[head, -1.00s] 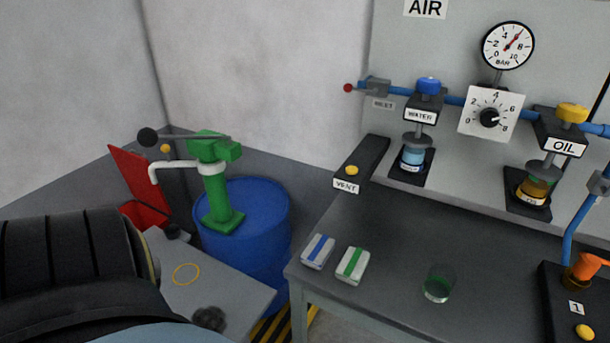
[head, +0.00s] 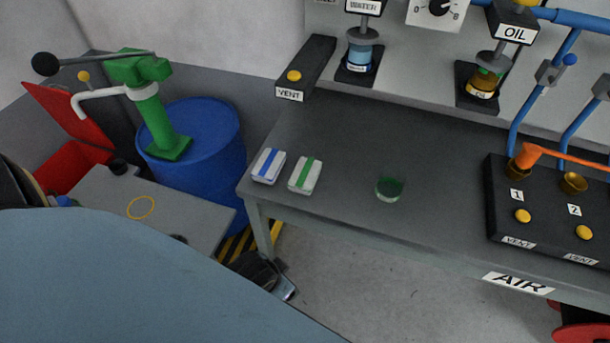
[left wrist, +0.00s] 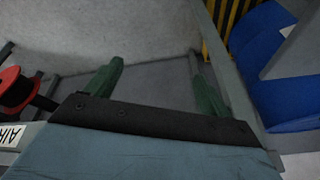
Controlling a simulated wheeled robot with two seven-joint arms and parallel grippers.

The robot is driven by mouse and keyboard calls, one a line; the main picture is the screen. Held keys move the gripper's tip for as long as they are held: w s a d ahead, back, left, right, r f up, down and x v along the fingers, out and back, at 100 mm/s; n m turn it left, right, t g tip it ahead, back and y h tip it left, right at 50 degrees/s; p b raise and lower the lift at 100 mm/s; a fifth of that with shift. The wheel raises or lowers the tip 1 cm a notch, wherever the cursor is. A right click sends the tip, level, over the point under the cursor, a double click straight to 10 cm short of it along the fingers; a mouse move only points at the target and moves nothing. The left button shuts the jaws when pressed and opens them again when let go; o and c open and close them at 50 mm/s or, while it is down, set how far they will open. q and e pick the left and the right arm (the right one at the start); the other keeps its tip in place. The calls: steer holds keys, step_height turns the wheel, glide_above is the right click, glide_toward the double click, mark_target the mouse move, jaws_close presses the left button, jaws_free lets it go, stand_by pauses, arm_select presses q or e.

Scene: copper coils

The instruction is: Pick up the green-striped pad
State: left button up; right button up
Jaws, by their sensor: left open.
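The green-striped pad (head: 305,175) is white with a green stripe. It lies on the grey table near its front left corner, just right of a blue-striped pad (head: 268,165). My left gripper (left wrist: 157,70) shows in the left wrist view with its two green fingers apart and nothing between them. In the head view a dark part of my left arm shows below the table's front edge, by the table leg; its fingers are not clear there. No pad shows in the left wrist view. My right gripper is not in view.
A small glass with green liquid (head: 389,189) stands right of the pads. A black VENT block (head: 306,68) lies behind them. The table's front edge (head: 370,229) and leg lie near my left arm. A blue drum (head: 195,150) stands to the left.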

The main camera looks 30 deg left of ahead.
arm_select(q)
steer(key=w+d+r+m+t, duration=0.1)
steer(key=w+r+m+t, duration=0.1)
steer(key=w+r+t, duration=0.7)
steer(key=w+r+m+t, duration=0.1)
steer(key=w+r+t, duration=0.2)
steer(key=w+r, duration=1.05)
steer(key=d+r+m+h, duration=1.2)
steer(key=r+m+h, duration=0.2)
steer(key=r+m, duration=0.15)
steer(key=m+g+y, duration=1.2)
steer(key=g+y, duration=0.2)
steer(key=g, duration=0.2)
glide_above(304, 175)
steer(key=f, duration=1.8)
steer(key=shift+s+d+f+b, duration=0.15)
steer(key=shift+s+f+b, duration=0.05)
steer(key=shift+f+b, duration=0.2)
steer(key=shift+m, duration=0.25)
steer(key=shift+w+a+f, duration=0.1)
steer(key=shift+w+f, duration=0.05)
steer(key=shift+f, duration=1.4)
steer(key=shift+w+a+f, duration=0.1)
steer(key=shift+f, duration=1.4)
